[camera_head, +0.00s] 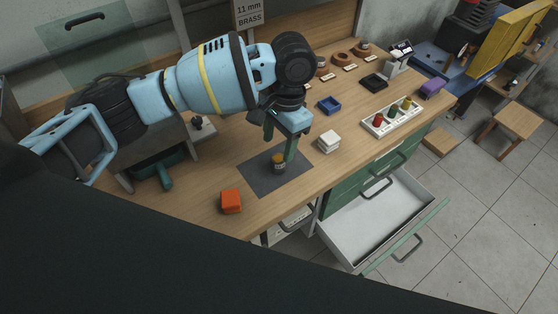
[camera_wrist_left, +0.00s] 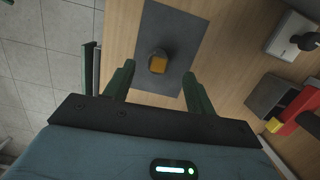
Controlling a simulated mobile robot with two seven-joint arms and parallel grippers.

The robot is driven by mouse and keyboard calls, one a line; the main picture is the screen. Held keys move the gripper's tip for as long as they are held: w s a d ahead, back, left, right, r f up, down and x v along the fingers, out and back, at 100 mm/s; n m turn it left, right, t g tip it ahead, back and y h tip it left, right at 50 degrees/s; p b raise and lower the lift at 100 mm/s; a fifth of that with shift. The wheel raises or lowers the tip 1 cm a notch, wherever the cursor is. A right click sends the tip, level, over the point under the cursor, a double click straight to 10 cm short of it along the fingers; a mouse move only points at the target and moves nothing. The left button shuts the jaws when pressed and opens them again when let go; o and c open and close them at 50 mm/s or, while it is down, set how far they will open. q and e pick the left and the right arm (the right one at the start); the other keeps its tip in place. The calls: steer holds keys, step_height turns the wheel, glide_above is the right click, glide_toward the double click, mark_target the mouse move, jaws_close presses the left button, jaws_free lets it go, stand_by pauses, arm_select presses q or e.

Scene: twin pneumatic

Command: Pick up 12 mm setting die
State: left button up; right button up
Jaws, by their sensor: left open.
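A small dark cylinder with an orange-yellow top, which looks like a setting die (camera_head: 278,163), stands on a dark grey mat (camera_head: 258,182). A pale band shows on its side, but I cannot read a size. In the left wrist view, the die (camera_wrist_left: 158,62) appears beyond the fingertips, between their lines. My left gripper (camera_head: 280,148) is open and empty, pointing down over the mat just above the die. Its green fingers also show in the left wrist view (camera_wrist_left: 158,76). My right gripper is not in view.
A white rack (camera_head: 392,119) holds red, green and yellow-topped pieces. An open drawer (camera_head: 375,222) juts from the bench front. A sign (camera_head: 249,13) reads "11 mm BRASS".

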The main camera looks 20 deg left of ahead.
mark_target(278, 158)
arm_select(q)
steer(key=shift+f, duration=0.8)
steer(key=shift+s+f, duration=0.1)
steer(key=shift+f, duration=2.4)
jaws_close()
steer(key=shift+r, duration=0.1)
